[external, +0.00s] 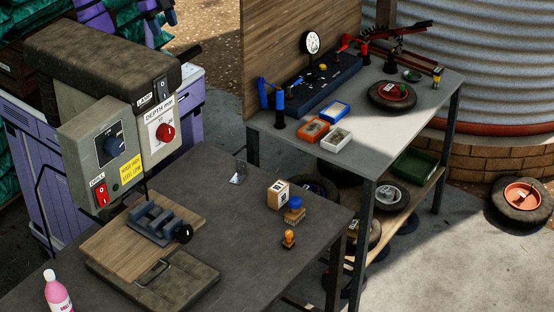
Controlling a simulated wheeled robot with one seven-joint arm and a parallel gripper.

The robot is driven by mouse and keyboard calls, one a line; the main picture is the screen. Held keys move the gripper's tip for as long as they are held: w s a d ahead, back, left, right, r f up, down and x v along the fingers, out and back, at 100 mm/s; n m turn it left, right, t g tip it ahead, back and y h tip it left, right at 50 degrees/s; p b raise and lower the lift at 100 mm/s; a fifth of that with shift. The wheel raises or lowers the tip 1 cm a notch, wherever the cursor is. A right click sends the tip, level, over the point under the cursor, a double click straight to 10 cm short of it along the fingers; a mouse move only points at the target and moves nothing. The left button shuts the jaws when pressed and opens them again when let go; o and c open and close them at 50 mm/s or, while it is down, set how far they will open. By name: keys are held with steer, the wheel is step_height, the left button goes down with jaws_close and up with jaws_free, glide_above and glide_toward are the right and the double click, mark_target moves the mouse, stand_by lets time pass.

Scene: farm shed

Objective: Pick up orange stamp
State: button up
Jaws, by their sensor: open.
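A small orange stamp (288,238) stands upright on the dark workbench (240,262), near its right front edge. Just behind it is a blue-topped item (295,205) with a tan lower part, perhaps a brush or another stamp. A light wooden block (277,194) with dark markings sits behind and left of that, close to it. The side of the orange stamp facing away is hidden. My gripper does not show in this view.
A drill press (105,120) with a vise (158,222) on a wooden board stands at the bench's left. A pink bottle (57,291) is at the front left. A grey table (360,150) with trays and tools stands behind right. Bench left of the stamp is clear.

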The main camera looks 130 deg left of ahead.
steer(key=w+f+m+g, duration=0.1)
steer(key=w+f+m, duration=0.15)
steer(key=w, duration=1.45)
steer(key=m+g, duration=0.4)
steer(key=m, duration=0.1)
glide_above(289, 232)
step_height(289, 232, down, 43)
step_height(289, 232, down, 11)
steer(key=shift+c, duration=0.5)
steer(key=c, duration=0.9)
